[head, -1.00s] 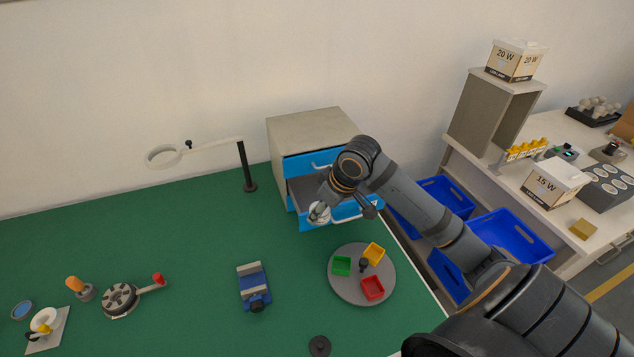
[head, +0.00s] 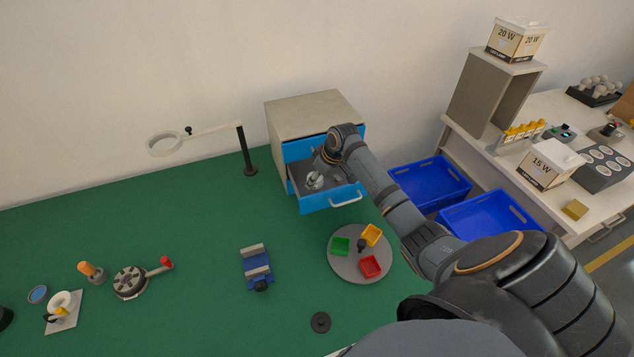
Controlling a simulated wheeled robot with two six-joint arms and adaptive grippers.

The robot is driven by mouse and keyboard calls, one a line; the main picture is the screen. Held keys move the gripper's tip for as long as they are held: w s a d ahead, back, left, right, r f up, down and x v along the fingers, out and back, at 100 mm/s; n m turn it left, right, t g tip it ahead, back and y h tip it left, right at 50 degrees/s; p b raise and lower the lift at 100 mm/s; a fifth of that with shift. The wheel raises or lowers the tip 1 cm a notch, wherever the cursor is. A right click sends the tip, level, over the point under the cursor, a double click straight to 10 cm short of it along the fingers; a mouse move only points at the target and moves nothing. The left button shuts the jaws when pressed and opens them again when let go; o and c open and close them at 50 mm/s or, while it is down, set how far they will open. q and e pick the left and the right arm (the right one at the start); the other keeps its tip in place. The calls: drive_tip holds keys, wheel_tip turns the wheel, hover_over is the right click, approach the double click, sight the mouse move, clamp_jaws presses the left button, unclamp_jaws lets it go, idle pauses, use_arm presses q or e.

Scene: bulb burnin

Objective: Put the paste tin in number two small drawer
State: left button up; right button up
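A small cabinet (head: 300,118) with blue drawer fronts stands at the back right of the green bench. Its upper drawer (head: 303,148) looks closed, and a lower drawer (head: 330,199) is pulled out. I cannot read any drawer number. My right gripper (head: 316,174) points down into the open drawer, partly hidden by its own wrist. A small pale round thing, likely the paste tin (head: 314,181), is at its fingertips, inside the drawer's outline. I cannot tell whether the fingers still grip it. My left gripper is not in view.
A turntable (head: 347,268) with green, yellow and red trays is in front of the cabinet. A magnifier stand (head: 246,152) is left of it. A blue-grey fixture (head: 257,268) and a black disc (head: 320,322) are on the mat. Blue crates (head: 430,184) are to the right.

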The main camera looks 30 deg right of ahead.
sight(317, 184)
drive_tip(key=shift+w+f, duration=0.25)
drive_tip(key=shift+w+d+f+p, duration=0.1)
drive_tip(key=shift+f+p, duration=0.2)
drive_tip(key=shift+f, duration=0.05)
wheel_tip(317, 184, down, 2)
drive_tip(key=shift+f+p, duration=0.15)
drive_tip(key=shift+p, duration=0.4)
drive_tip(key=shift+f, duration=0.2)
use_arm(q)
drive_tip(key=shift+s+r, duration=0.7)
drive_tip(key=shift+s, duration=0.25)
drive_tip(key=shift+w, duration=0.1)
use_arm(e)
drive_tip(key=shift+f, duration=0.15)
drive_tip(key=o, duration=1.3)
